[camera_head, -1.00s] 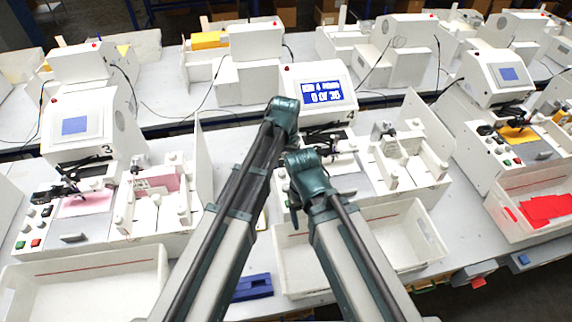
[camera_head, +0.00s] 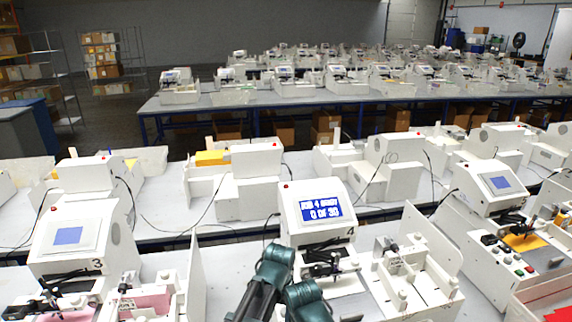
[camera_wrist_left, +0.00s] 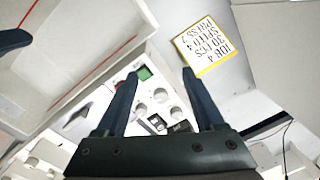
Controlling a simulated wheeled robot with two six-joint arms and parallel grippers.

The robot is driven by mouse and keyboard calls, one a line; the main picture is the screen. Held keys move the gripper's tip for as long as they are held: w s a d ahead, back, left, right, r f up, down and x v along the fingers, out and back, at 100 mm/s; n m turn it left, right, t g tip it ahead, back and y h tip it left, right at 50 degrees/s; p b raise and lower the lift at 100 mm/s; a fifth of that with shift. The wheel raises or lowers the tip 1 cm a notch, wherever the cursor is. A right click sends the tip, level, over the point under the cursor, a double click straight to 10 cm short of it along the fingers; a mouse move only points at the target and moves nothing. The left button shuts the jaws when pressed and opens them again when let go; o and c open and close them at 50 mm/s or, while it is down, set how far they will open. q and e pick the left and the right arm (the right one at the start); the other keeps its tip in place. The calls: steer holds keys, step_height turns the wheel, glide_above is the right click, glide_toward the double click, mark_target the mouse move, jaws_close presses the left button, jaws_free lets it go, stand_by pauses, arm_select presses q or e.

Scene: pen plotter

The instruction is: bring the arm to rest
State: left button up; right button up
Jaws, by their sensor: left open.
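In the left wrist view my left gripper (camera_wrist_left: 161,72) is open, with nothing between its two dark blue fingers. Beyond the fingers is a control panel with a green button (camera_wrist_left: 144,73) and several pale knobs; I cannot tell whether the fingers touch it. In the head view only the upper parts of my two arms show at the bottom centre, in front of plotter 4 (camera_head: 320,205). Its blue screen (camera_head: 321,208) reads about "JOB 4 READY, 0 OF 30". Neither gripper shows in the head view.
A yellow-edged note (camera_wrist_left: 208,45) lies beside the panel. A white tray (camera_wrist_left: 60,50) is at upper left; a dark blue piece at the left edge is unclear. Plotter 3 (camera_head: 75,240) stands left. Rows of machines fill the tables behind.

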arm_select(q)
steer(key=s+a+f+b, duration=0.3)
steer(key=s+f+b, duration=0.4)
steer(key=s+f, duration=0.2)
steer(key=shift+s+a+f+y, duration=0.15)
steer(key=shift+s+a+y, duration=0.15)
steer(key=shift+s, duration=1)
arm_select(e)
step_height(320, 180, down, 9)
steer(key=shift+d+f, duration=0.15)
steer(key=shift+d, duration=0.05)
